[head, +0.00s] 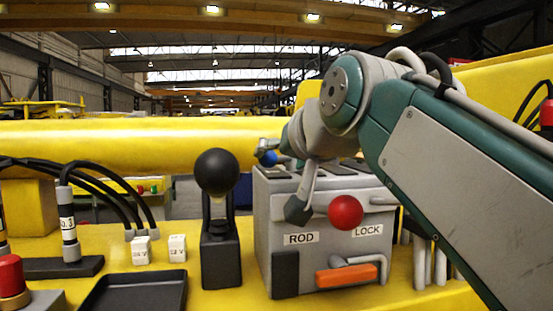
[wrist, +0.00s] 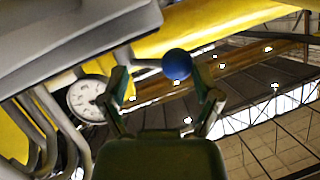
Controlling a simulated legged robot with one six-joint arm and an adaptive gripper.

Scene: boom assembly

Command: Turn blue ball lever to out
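The blue ball of the lever shows at the back left of the grey box (head: 325,255) in the head view (head: 268,158). In the wrist view the blue ball (wrist: 177,64) sits on a thin rod between my fingers, nearer the right one. My gripper (wrist: 160,72) is open, with a wide gap left of the ball. I cannot tell whether the right finger touches it. In the head view my gripper (head: 266,147) is small and partly hidden by my own wrist. Labels ROD and LOCK are on the box front; no OUT label is readable.
A red ball lever (head: 345,212) and an orange handle (head: 346,275) are on the box front. A black ball lever (head: 217,172) stands left of the box. A round gauge (wrist: 87,99) is near my left finger. A black tray (head: 135,292) lies front left.

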